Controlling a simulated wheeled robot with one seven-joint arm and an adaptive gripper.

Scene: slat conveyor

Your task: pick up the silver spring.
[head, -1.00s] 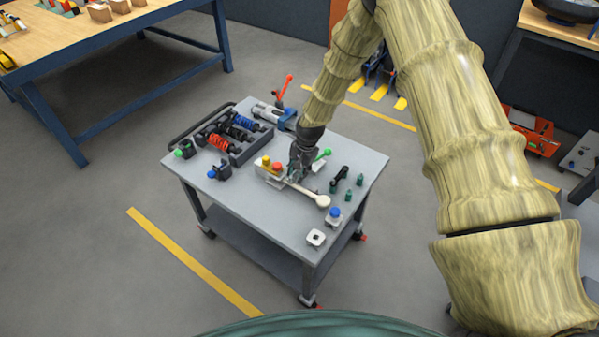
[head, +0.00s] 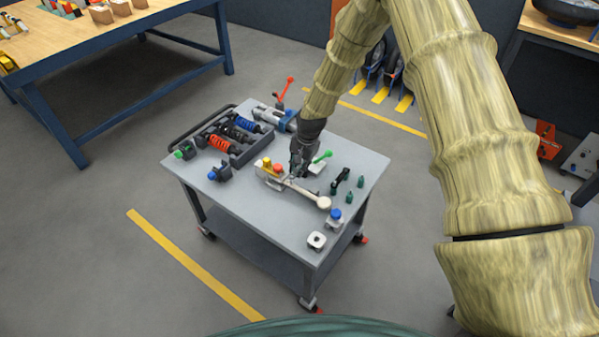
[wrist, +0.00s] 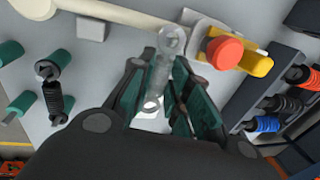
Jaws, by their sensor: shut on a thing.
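The silver spring (wrist: 161,75) is a pale grey coil with a ring at each end, and it shows between my fingers in the wrist view. My gripper (wrist: 165,92) is shut on it, with the green finger pads on either side. In the head view my gripper (head: 299,168) is over the middle of the cart top, beside the cream bar. The spring is too small and too hidden by the fingers to make out there. I cannot tell whether it is clear of the surface.
A cream bar (head: 305,191) with a round end lies close by, near red (head: 278,168) and yellow knobs. A black spring (head: 341,178) and green pegs (head: 349,196) stand right. A dark tray (head: 252,152) of coloured springs is left.

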